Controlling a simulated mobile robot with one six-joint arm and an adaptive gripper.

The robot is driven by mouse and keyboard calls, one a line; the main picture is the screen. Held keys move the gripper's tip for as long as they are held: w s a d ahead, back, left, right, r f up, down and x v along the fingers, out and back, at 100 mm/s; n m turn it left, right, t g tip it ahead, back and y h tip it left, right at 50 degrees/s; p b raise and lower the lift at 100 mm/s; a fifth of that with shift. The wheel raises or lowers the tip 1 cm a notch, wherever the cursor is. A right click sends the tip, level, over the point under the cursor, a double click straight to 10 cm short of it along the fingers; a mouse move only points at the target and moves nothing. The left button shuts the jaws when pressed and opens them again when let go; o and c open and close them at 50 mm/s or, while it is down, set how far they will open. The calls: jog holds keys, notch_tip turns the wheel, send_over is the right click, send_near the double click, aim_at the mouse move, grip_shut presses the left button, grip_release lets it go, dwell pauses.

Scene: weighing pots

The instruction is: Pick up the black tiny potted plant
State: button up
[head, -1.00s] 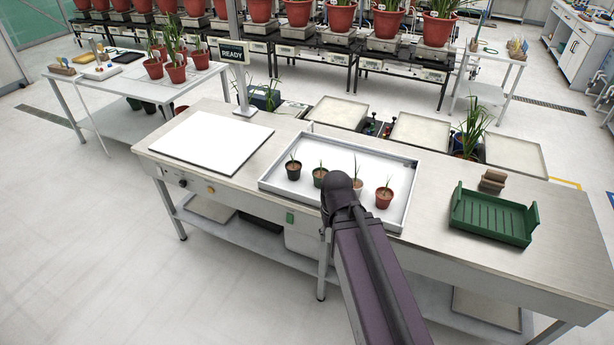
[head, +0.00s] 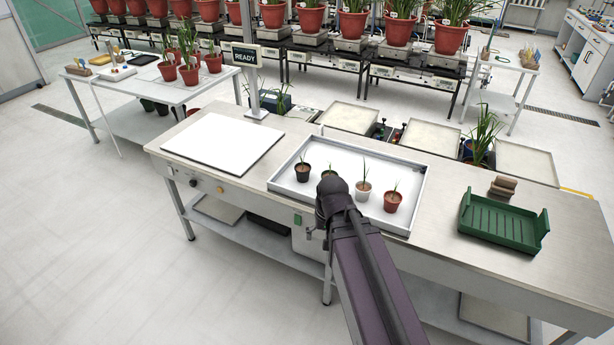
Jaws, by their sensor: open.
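The black tiny potted plant (head: 303,173) stands upright at the left end of a shallow white tray (head: 284,190) on the bench. To its right in the tray are a green pot (head: 327,173) partly behind my arm, a white pot (head: 363,192) and a terracotta pot (head: 393,202). My arm reaches in from the bottom right, its end over the tray's front edge, right of the black pot.
A white flat board (head: 223,143) lies on the bench left of the tray, with a READY display (head: 246,55) behind it. A green rack (head: 503,222) and brown blocks (head: 503,187) are at the right. Bare bench top lies between the tray and the rack.

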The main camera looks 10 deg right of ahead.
jog(key=w+f+m+t+y+b, duration=0.2)
jog(key=w+f+m+b, duration=0.3)
jog(key=w, duration=0.4)
jog(key=m+t+y+b, duration=0.3)
jog(key=m+t+b, duration=0.7)
jog(key=m, duration=1.4)
send_near(303, 170)
jog(key=r+v, duration=0.1)
jog(key=v, duration=0.3)
jog(key=shift+w+d+f, duration=0.15)
jog(key=shift+w+d, duration=0.05)
jog(key=shift+g, duration=0.3)
jog(key=shift+b+x, duration=1.75)
jog(key=shift+x, duration=2.6)
jog(key=shift+a, duration=0.1)
